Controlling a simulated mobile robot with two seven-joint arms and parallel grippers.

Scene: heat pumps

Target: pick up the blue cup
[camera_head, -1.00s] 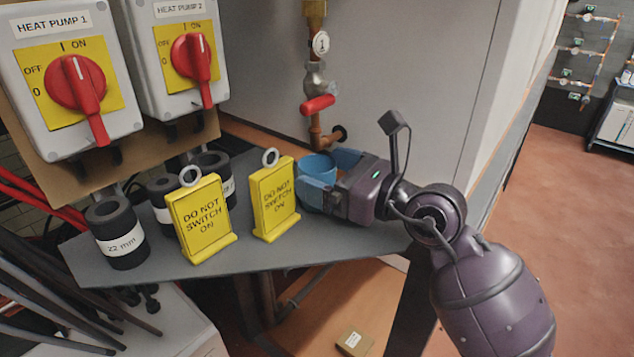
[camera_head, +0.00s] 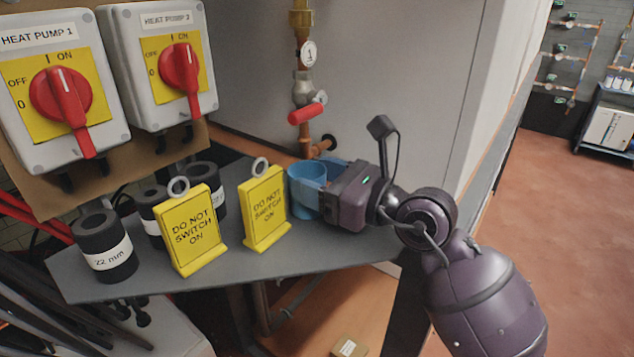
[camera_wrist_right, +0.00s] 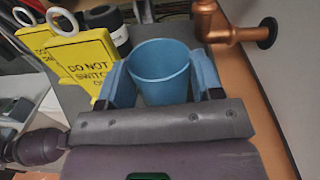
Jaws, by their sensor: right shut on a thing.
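The blue cup (camera_head: 307,181) is upright at the back right of the grey shelf, below the red-handled valve. My right gripper (camera_head: 318,188) comes in from the right, its blue fingers on either side of the cup and shut on it. In the right wrist view the cup (camera_wrist_right: 161,72) sits between the two fingers (camera_wrist_right: 160,85), its open rim facing up. I cannot tell whether the cup's base touches the shelf. My left gripper is not in view.
Two yellow "DO NOT SWITCH ON" signs (camera_head: 264,208) (camera_head: 193,228) stand left of the cup, the nearer one close to it. Several black pipe rolls (camera_head: 104,246) stand further left. A copper pipe with a red valve handle (camera_head: 307,113) is right behind the cup. The grey shelf (camera_head: 300,250) is bare in front.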

